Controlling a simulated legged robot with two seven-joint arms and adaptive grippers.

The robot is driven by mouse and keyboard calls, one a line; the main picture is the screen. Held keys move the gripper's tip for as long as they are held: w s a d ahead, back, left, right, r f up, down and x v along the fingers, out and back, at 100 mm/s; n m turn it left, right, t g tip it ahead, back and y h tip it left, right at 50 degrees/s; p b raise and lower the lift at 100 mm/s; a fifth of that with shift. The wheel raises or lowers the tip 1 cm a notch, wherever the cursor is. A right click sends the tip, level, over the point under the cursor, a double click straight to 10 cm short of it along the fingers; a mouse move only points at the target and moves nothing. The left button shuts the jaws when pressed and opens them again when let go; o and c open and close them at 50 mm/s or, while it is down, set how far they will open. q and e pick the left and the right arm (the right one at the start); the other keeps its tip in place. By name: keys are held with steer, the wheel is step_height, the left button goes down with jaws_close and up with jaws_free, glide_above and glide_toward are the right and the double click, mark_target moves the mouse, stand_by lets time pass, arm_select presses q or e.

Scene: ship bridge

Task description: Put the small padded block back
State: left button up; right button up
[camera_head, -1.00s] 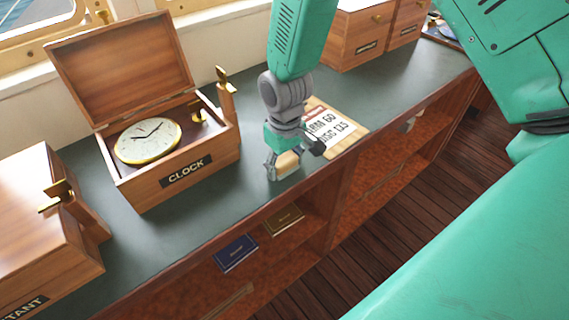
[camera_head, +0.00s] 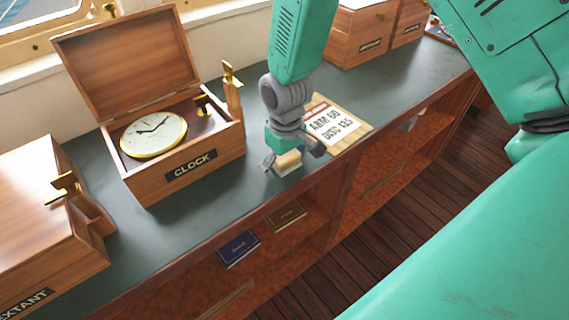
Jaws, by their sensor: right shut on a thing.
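The small padded block (camera_head: 288,161) is cream-tan and sits between the fingers of my right gripper (camera_head: 288,164). The gripper is shut on it, low over the green counter top near its front edge. I cannot tell whether the block touches the counter. An open wooden box labelled CLOCK (camera_head: 190,170) stands to the left of the gripper, its lid tilted back. A round white clock with a gold rim (camera_head: 153,134) lies inside it. My left gripper is not in view.
A sextant box (camera_head: 40,225) stands at the left. A board with a printed card (camera_head: 331,125) lies just right of the gripper. More wooden boxes (camera_head: 357,40) stand at the back. Shelves below hold a blue book (camera_head: 238,248) and a brown book (camera_head: 287,215). Counter between is clear.

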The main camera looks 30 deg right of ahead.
mark_target(286, 156)
steer(key=shift+s+f, duration=0.1)
steer(key=shift+r, duration=0.55)
step_height(286, 156, up, 12)
steer(key=shift+d+r, duration=0.15)
stand_by(0.3)
